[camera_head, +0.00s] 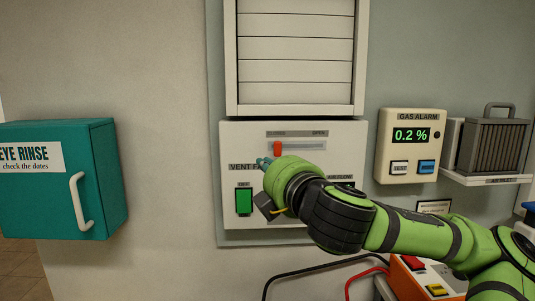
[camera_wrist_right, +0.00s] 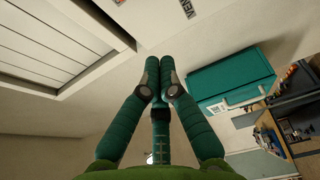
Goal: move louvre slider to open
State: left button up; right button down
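The louvre slider's red handle (camera_head: 278,149) stands at the left end of its slot, under the left label, which is too blurred to read surely; the OPEN label is at the right end. The slot is on the pale vent panel (camera_head: 235,217). My right gripper (camera_head: 264,162) is just below and left of the handle, in front of the panel. In the right wrist view, the fingers (camera_wrist_right: 159,65) are together with nothing visible between them. A small red piece, likely the handle, shows at the top edge there. Whether the fingers touch the handle cannot be told. My left gripper is out of view.
The louvre (camera_head: 295,50) is above the panel. A green switch (camera_head: 244,201) is below my gripper. The gas alarm (camera_head: 411,146) and a shelf with a grey ribbed unit (camera_head: 493,146) are right. The teal eye rinse box (camera_head: 45,195) is left, with bare wall between.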

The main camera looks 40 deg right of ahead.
aim_at(277, 148)
jog(key=p+x, duration=0.4)
jog(key=x, duration=0.1)
jog(key=p+x, duration=0.5)
jog(key=shift+r, duration=0.2)
jog(key=shift+w+d+f, duration=0.15)
jog(key=shift+f, duration=0.15)
jog(key=shift+d+f, duration=0.1)
jog(key=shift+d, duration=0.1)
jog(key=shift+s+d, duration=0.4)
jog(key=shift+s, duration=0.25)
jog(key=shift+s+d, duration=0.6)
jog(key=shift+d, duration=0.15)
